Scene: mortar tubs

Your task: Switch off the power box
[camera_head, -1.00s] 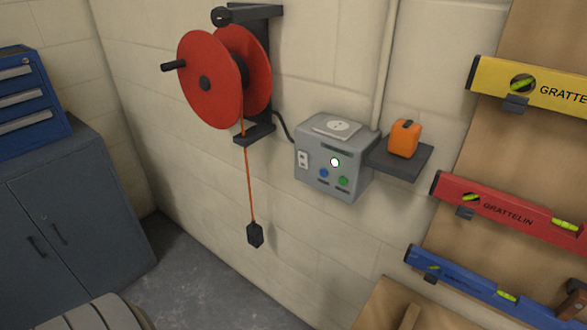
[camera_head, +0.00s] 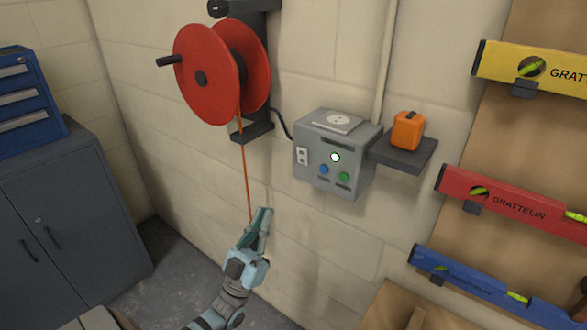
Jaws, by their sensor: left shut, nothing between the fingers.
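The grey power box (camera_head: 334,155) is fixed to the wall at the middle of the view. Its front has a lit white-green round lamp (camera_head: 335,157), a blue button (camera_head: 324,169) and a green button (camera_head: 343,177). A socket plate is on its left side and another on its top. My left gripper (camera_head: 263,214) is below and left of the box, apart from it, with its fingers pointing up. It is shut and empty, in front of the lower end of the orange cord. My right gripper is not in view.
A red cable reel (camera_head: 218,75) hangs left of the box, its orange cord (camera_head: 246,180) running down behind my gripper. A dark shelf (camera_head: 405,156) with an orange device (camera_head: 408,130) adjoins the box's right side. Spirit levels hang at right; a grey cabinet (camera_head: 70,225) stands left.

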